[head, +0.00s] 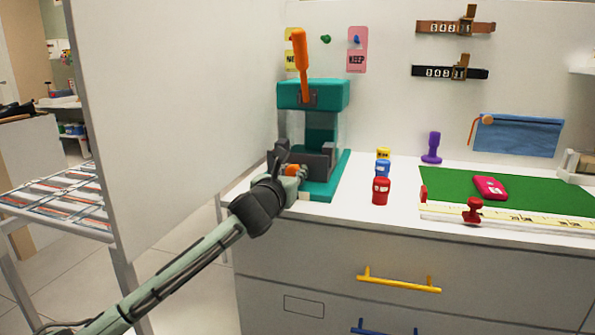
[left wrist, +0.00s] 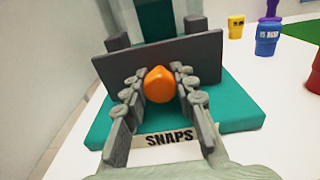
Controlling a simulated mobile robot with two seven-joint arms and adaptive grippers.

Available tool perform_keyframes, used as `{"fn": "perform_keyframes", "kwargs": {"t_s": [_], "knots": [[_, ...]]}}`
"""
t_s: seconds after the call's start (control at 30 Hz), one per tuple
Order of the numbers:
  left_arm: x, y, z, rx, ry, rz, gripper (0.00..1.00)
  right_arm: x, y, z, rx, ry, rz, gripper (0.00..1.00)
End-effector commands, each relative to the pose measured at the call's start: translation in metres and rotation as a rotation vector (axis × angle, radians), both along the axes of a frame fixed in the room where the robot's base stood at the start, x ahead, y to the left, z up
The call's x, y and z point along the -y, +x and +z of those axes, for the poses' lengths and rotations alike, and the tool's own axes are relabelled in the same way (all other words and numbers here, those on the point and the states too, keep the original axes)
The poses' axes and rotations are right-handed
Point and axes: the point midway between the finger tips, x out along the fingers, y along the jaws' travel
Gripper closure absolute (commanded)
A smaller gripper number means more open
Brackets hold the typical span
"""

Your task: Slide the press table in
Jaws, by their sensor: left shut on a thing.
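The teal press (head: 316,94) stands on the white counter, with its orange lever (head: 301,62) upright. Its dark grey press table (head: 318,163) sits low at the front, above the teal base (head: 333,183). In the left wrist view the press table (left wrist: 205,60) appears as a grey plate with an orange knob (left wrist: 159,86) in front of it. My left gripper (head: 293,171) is at the press front, its fingers (left wrist: 159,92) closed on either side of the knob. A "SNAPS" label (left wrist: 168,139) shows below the fingers. My right gripper is out of view.
Red, blue and yellow cups (head: 381,190) stand right of the press, with a purple stamp (head: 432,147) behind. A green mat (head: 530,190) lies further right. A tall white door panel (head: 180,120) stands close on the left. Drawers with handles (head: 398,284) are below.

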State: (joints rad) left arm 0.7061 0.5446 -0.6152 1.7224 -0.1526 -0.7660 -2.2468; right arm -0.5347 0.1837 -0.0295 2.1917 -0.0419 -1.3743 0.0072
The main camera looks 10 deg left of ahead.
Motion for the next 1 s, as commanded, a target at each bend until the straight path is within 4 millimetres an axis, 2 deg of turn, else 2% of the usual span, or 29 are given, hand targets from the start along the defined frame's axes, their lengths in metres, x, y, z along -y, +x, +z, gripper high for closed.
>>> {"fn": "perform_keyframes", "kwargs": {"t_s": [0.7, 1.0], "knots": [[0.002, 0.049, 0.000, -0.002, 0.000, 0.001, 0.97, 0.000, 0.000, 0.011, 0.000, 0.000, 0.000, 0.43], [0.002, 0.054, -0.001, -0.001, 0.001, 0.000, 0.97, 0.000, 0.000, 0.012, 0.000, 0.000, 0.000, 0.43]]}}
